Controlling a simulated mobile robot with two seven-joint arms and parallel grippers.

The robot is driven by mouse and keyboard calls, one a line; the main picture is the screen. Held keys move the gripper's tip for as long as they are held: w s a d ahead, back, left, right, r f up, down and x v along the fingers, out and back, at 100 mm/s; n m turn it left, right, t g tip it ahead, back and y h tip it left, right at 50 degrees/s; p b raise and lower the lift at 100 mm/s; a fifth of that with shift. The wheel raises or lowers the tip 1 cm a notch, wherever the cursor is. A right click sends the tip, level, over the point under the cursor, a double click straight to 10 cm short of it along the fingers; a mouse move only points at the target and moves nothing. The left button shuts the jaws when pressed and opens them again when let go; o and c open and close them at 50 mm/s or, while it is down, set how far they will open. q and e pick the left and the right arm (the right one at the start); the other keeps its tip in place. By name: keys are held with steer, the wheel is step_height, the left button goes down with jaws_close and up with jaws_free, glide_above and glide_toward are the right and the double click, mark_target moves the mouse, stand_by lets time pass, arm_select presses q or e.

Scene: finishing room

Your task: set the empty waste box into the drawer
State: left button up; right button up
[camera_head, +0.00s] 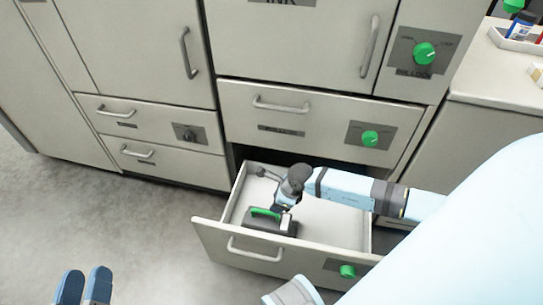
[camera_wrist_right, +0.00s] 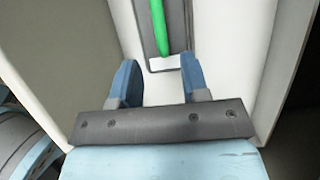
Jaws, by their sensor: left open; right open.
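The waste box (camera_head: 258,224), dark with a green handle (camera_head: 265,213), sits inside the open drawer (camera_head: 228,236) at its left part. My right arm reaches into the drawer from the right, with its gripper close to the box. In the right wrist view my right gripper (camera_wrist_right: 160,82) is open, with nothing between its blue fingers. The green handle (camera_wrist_right: 158,25) and dark box (camera_wrist_right: 148,38) lie just ahead of the fingertips. The inside of the box is not clear. My left gripper (camera_head: 83,286) is open and empty over the floor at the lower left.
The drawer has a front bar handle (camera_head: 254,250) and a green knob (camera_head: 347,271). A closed drawer (camera_head: 290,105) is above it. Cabinets with handles stand left and above. A counter (camera_head: 495,75) with small items is at the upper right. The floor at left is clear.

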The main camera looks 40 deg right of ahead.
steer(key=shift+p+v, duration=0.4)
steer(key=shift+v, duration=1.4)
